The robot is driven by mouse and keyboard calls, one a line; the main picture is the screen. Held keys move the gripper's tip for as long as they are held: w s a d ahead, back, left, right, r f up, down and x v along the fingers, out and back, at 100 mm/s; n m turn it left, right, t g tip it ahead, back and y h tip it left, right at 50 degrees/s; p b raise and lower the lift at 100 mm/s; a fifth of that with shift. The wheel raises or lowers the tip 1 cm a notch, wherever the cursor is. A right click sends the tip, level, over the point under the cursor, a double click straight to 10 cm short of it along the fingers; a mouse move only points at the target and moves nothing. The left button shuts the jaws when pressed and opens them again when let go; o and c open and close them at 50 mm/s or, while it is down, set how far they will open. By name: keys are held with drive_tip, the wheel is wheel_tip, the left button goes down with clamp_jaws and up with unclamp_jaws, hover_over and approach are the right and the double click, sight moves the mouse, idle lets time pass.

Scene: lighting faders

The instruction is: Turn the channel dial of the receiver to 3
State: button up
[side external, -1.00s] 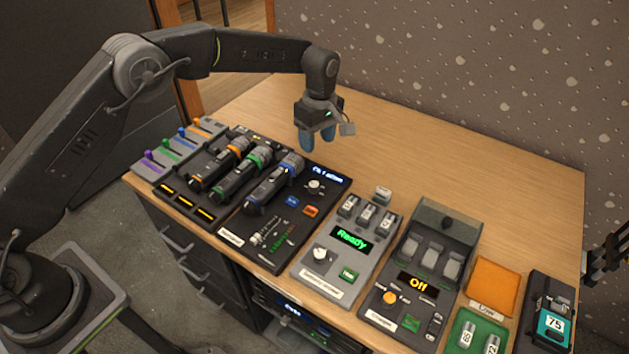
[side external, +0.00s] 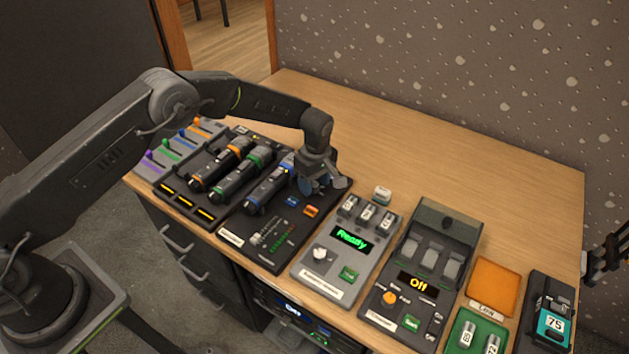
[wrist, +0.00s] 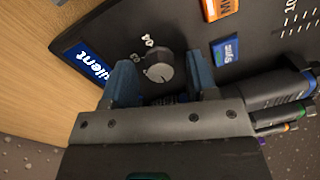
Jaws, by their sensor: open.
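The receiver (side external: 262,246) is the black panel on the desk, and it also fills much of the wrist view (wrist: 190,20). Its channel dial is a round grey knob (wrist: 158,68) with a pointer line and small white marks beside it. My gripper (wrist: 160,82) is open, with its blue fingers on either side of the dial and apart from it. In the side view my gripper (side external: 318,186) is low over the receiver's upper right and hides the dial. The receiver's blue display (wrist: 88,62) is partly covered by a finger; the letters "ilent" show.
A blue Sync button (wrist: 226,50) and an orange button (wrist: 222,8) lie near the dial. Several handheld microphones (side external: 235,172) rest to the left. A grey unit reading "Ready" (side external: 330,270) stands to the right.

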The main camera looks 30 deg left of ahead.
drive_tip(key=shift+c, duration=0.4)
drive_tip(key=c, duration=0.8)
drive_tip(key=shift+c, duration=0.2)
drive_tip(key=shift+m, duration=0.4)
drive_tip(key=m, duration=0.4)
drive_tip(key=shift+m, duration=0.3)
drive_tip(key=m, duration=0.4)
drive_tip(key=shift+m, duration=0.3)
drive_tip(key=m, duration=0.7)
drive_tip(key=shift+s+t, duration=0.1)
drive_tip(key=shift+t, duration=0.3)
drive_tip(key=m, duration=0.6)
drive_tip(key=shift+m, duration=0.3)
